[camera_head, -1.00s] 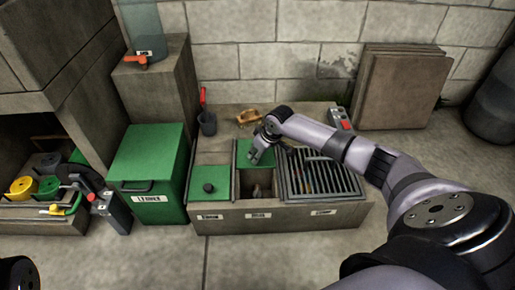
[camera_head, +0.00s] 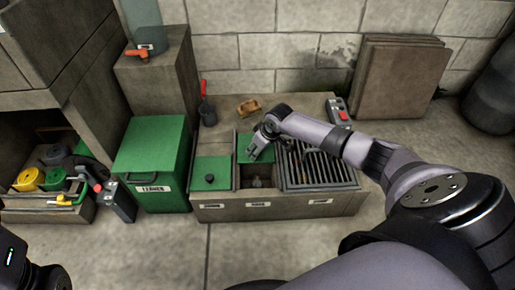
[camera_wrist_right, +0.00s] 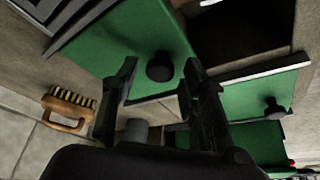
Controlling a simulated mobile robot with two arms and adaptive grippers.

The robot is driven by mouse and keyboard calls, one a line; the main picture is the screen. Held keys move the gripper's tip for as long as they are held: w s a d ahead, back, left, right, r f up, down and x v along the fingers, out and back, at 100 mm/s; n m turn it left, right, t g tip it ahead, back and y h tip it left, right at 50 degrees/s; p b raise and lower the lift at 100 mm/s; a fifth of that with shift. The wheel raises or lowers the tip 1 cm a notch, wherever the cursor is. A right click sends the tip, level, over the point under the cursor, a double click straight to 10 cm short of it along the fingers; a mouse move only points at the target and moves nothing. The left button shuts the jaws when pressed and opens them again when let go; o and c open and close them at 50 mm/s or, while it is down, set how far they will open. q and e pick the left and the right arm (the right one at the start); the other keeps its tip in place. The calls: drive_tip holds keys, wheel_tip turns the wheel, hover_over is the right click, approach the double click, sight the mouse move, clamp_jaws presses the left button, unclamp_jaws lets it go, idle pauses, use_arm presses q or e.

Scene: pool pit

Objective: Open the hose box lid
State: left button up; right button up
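A low concrete box (camera_head: 228,212) has labelled compartments; the labels are too small to read. Its middle green lid (camera_head: 243,141) lies toward the back, leaving the front of the dark middle compartment (camera_head: 256,177) uncovered. My right gripper (camera_head: 254,154) is at this lid. In the right wrist view, the lid's black knob (camera_wrist_right: 160,66) shows between my open right fingers, with gaps on both sides. The left green lid (camera_head: 211,170) covers its compartment. A green bin (camera_head: 153,160) with a shut lid stands left; I cannot tell which is called the hose box.
A slatted grate (camera_head: 318,166) covers the right compartment. A wooden brush (camera_head: 249,107) and a dark cup (camera_head: 207,115) with a red handle sit behind. A grey box with a red button (camera_head: 340,110) is at the back right. The front floor is clear.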

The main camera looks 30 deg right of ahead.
idle(0.3)
drive_tip(key=v, duration=1.2)
